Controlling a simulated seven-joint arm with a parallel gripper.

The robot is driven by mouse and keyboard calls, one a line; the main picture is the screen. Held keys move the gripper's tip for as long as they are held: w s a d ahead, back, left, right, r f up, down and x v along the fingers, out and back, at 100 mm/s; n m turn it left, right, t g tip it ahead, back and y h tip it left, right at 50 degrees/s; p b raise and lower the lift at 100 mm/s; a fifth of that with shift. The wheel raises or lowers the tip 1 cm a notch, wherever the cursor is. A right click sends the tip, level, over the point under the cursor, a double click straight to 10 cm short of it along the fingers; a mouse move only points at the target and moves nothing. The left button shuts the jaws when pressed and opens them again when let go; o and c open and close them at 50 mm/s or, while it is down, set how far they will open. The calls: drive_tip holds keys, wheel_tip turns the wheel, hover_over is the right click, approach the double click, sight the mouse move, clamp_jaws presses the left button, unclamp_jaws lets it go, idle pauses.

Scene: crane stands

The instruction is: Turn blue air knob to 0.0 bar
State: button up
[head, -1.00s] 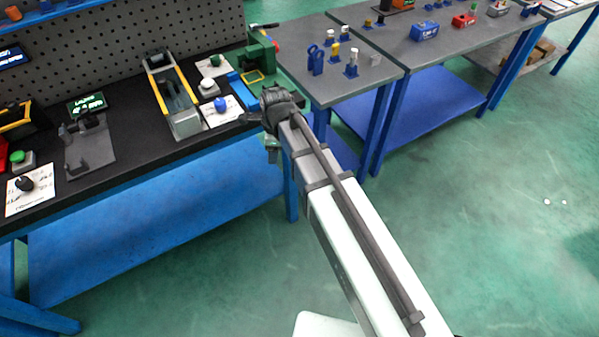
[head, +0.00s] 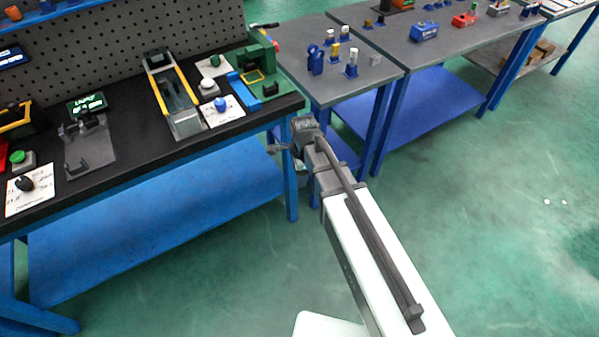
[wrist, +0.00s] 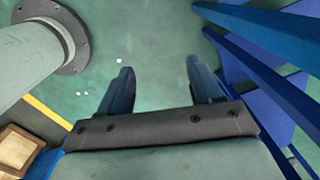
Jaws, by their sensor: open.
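The blue air knob (head: 221,104) stands on a white dial card (head: 232,114) near the front edge of the black workbench in the head view. Its pointer and scale are too small to read. My gripper (head: 273,149) is off the front right corner of the bench, lower right of the knob and apart from it. In the wrist view my gripper (wrist: 160,72) has its two dark fingers spread with nothing between them, over green floor. The knob is not in the wrist view.
A white button (head: 207,83), a green knob (head: 215,60) and a green press (head: 258,65) stand near the blue knob. A yellow-railed fixture (head: 172,95) is left of it. Grey tables (head: 330,90) stand behind my arm.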

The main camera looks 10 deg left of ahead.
idle(0.4)
drive_tip(key=a+r+n+g+y, duration=0.1)
drive_tip(key=a+r+n+y, duration=0.15)
drive_tip(key=a+r, duration=0.55)
wheel_tip(320, 180, up, 15)
drive_tip(key=n, duration=0.8)
hover_over(220, 101)
drive_tip(key=s+d, duration=0.4)
drive_tip(key=shift+s+r+g+h, duration=0.15)
drive_tip(key=shift+r+g+h, duration=0.05)
drive_tip(key=shift+g+h, duration=0.15)
drive_tip(key=w+a+r+n+t+h, duration=0.2)
drive_tip(key=w+a+r+n, duration=0.2)
drive_tip(key=r, duration=0.5)
wheel_tip(220, 101, down, 14)
drive_tip(key=shift+w+r, duration=0.1)
drive_tip(key=shift+w, duration=0.05)
drive_tip(key=shift+n, duration=0.25)
drive_tip(key=c, duration=1.1)
